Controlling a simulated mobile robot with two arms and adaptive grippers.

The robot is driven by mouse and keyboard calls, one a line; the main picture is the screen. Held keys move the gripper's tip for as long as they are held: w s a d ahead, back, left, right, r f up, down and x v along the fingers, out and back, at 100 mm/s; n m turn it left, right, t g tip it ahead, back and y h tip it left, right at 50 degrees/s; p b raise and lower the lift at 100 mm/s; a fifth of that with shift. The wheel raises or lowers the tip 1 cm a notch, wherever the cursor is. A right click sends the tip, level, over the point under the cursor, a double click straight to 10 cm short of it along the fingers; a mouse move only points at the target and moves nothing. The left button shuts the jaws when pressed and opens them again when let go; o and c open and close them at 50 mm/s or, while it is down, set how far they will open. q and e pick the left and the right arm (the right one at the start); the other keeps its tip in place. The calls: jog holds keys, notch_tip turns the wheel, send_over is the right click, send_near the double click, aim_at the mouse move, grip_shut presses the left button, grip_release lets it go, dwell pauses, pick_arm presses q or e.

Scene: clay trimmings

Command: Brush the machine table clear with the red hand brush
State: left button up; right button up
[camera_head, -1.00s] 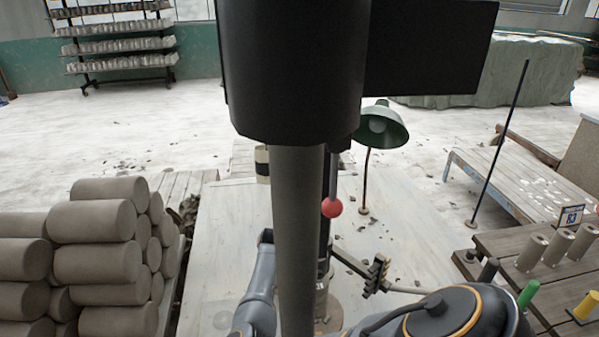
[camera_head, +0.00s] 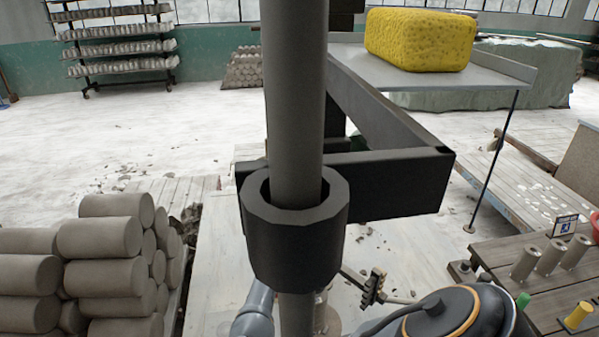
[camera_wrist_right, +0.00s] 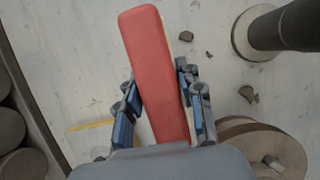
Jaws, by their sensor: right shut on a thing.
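The red hand brush (camera_wrist_right: 158,72) is in the right wrist view, with its long red handle running up between the fingers. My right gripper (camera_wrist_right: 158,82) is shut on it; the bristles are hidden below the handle. A pale flat surface (camera_wrist_right: 85,60) lies beneath, with a few grey clay scraps (camera_wrist_right: 248,94). I cannot tell for sure that it is the machine table.
A dark post (camera_wrist_right: 285,27) and a round wooden disc (camera_wrist_right: 265,145) stand right of the brush. In the head view, stacked clay logs (camera_head: 105,240) are at left. A yellow sponge (camera_head: 420,38) lies on a raised tray (camera_head: 505,68). A planked bench (camera_head: 530,270) holds cylinders at right.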

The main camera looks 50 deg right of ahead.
jog(key=shift+r+p, duration=1.9)
jog(key=shift+r, duration=0.65)
jog(key=shift+f, duration=0.2)
notch_tip(320, 180, down, 9)
jog(key=b, duration=0.7)
jog(key=shift+r+b, duration=0.2)
jog(key=shift+b, duration=0.2)
jog(key=shift+r, duration=0.1)
